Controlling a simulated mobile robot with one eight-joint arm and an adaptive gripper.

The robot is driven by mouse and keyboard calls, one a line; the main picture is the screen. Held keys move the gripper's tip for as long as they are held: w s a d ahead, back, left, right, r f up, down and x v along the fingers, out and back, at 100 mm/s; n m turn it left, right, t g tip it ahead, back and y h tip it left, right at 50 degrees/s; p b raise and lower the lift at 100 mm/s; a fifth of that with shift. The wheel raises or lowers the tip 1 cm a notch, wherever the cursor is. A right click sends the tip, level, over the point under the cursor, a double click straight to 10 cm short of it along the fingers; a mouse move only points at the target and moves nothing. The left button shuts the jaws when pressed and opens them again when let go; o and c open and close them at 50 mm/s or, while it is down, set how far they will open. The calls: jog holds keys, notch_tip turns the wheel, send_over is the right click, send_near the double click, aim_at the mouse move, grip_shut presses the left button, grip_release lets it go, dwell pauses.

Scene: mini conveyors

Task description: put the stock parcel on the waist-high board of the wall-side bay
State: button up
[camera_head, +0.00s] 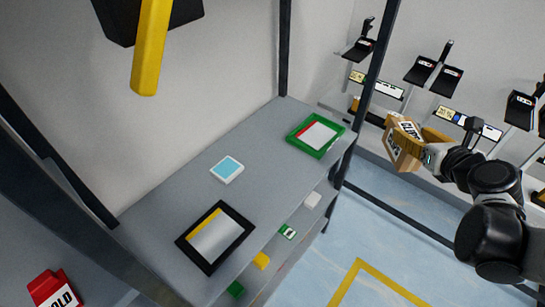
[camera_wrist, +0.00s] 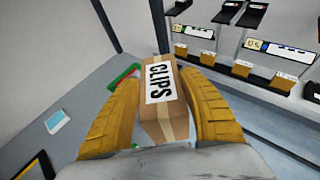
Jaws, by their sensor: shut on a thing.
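My gripper (camera_head: 425,146) is shut on a brown cardboard parcel (camera_head: 401,142) whose white label reads "CLIPS". In the wrist view the parcel (camera_wrist: 163,100) sits between my two yellow fingers (camera_wrist: 163,108). It is held in the air, to the right of a grey shelf unit. The unit's grey upper board (camera_head: 185,193) fills the middle of the head view. On it lie a green-rimmed tray (camera_head: 316,136), a small white device with a blue screen (camera_head: 227,169) and a black-framed panel (camera_head: 215,237). I cannot tell which bay is the wall-side one.
Dark uprights (camera_head: 284,50) stand at the board's corners. Lower boards hold small green, yellow and white items. Black sloped holders (camera_head: 432,72) line the wall at right. A red item (camera_head: 54,290) is at lower left. A yellow bar (camera_head: 150,45) hangs above. Bare board lies between the items.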

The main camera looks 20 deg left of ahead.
jog(key=w+a+r+n+g+y+b, duration=0.2)
jog(key=a+r+n+g+y, duration=0.15)
jog(key=a, duration=0.55)
jog(key=s+a+r+n+g+y+b, duration=0.35)
jog(key=s+a+r+n, duration=0.2)
jog(key=a+r, duration=0.45)
jog(key=s+a+r+n+g+y+b, duration=0.2)
jog(key=s+a+r+n+g, duration=0.2)
jog(key=s+a+r, duration=0.5)
jog(key=w+d+f+m+t+h, duration=0.1)
jog(key=w+d+f+m+t, duration=0.2)
jog(key=f, duration=1.2)
jog(key=w+d+f, duration=0.4)
jog(key=f, duration=1.1)
jog(key=shift+m, duration=0.3)
jog(key=w+a+f+b, duration=0.1)
jog(key=a+f+b, duration=0.1)
jog(key=a+f, duration=0.1)
jog(key=w+a+f+b, duration=0.1)
jog(key=a+f+b, duration=0.2)
jog(key=a+f, duration=0.1)
jog(key=w+a+f+b, duration=0.1)
jog(key=a+f+b, duration=0.1)
jog(key=a+f, duration=0.1)
jog(key=shift+w+a+f, duration=0.3)
jog(key=shift+a+f, duration=0.1)
jog(key=shift+f, duration=0.3)
jog(key=shift+r, duration=0.15)
